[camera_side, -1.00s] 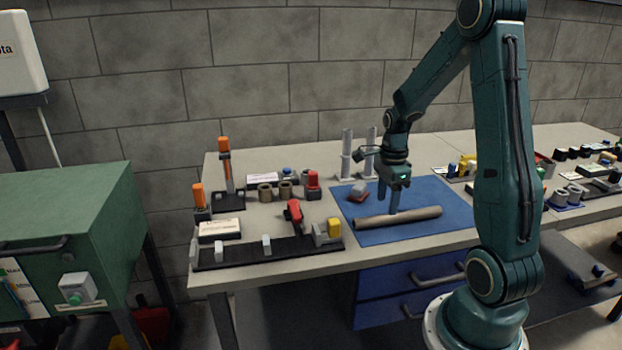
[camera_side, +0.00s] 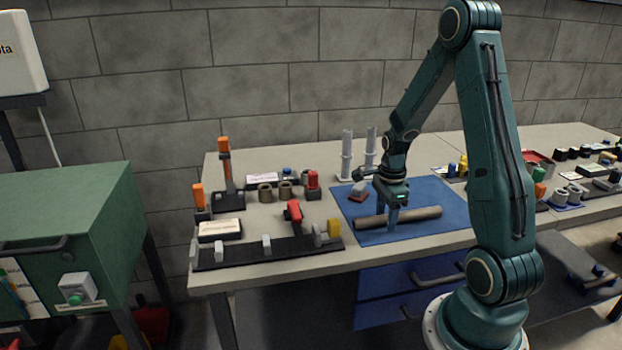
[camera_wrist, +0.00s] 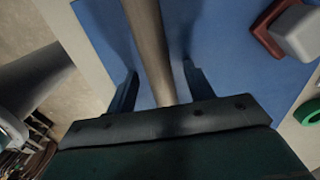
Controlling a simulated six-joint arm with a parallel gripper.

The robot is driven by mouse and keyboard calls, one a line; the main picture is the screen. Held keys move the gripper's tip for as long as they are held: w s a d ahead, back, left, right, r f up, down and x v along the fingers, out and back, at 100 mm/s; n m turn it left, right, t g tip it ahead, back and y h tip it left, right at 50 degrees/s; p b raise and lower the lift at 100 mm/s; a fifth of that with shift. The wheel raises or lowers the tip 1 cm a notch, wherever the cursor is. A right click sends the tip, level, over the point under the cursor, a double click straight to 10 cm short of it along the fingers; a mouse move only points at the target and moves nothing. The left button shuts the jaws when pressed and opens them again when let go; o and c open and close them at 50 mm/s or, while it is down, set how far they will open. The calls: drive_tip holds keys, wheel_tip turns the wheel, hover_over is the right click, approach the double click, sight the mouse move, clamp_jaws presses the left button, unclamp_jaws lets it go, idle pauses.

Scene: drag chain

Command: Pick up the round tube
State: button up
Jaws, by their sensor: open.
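The round tube (camera_side: 420,215) is a long brown-grey cylinder lying flat on the blue mat (camera_side: 452,192), running left to right in the side view. In the wrist view the tube (camera_wrist: 150,45) runs from the top edge down between my two fingers. My gripper (camera_side: 386,222) points down over the tube, left of its middle. The fingers are open, one on each side of the tube, with a gap showing on both sides in the wrist view (camera_wrist: 158,82). The fingers hide part of the tube in the side view.
A small block with a red base (camera_side: 359,190) sits on the mat behind the tube. A black rack (camera_side: 265,252) with clamps stands left of the mat. Two grey posts (camera_side: 347,155) stand behind. The mat's right part is clear.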

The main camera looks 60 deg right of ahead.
drive_tip(key=shift+c, duration=0.2)
clamp_jaws()
drive_tip(key=shift+r, duration=0.15)
wheel_tip(320, 180, up, 20)
idle(0.9)
drive_tip(key=shift+w, duration=0.1)
idle(0.5)
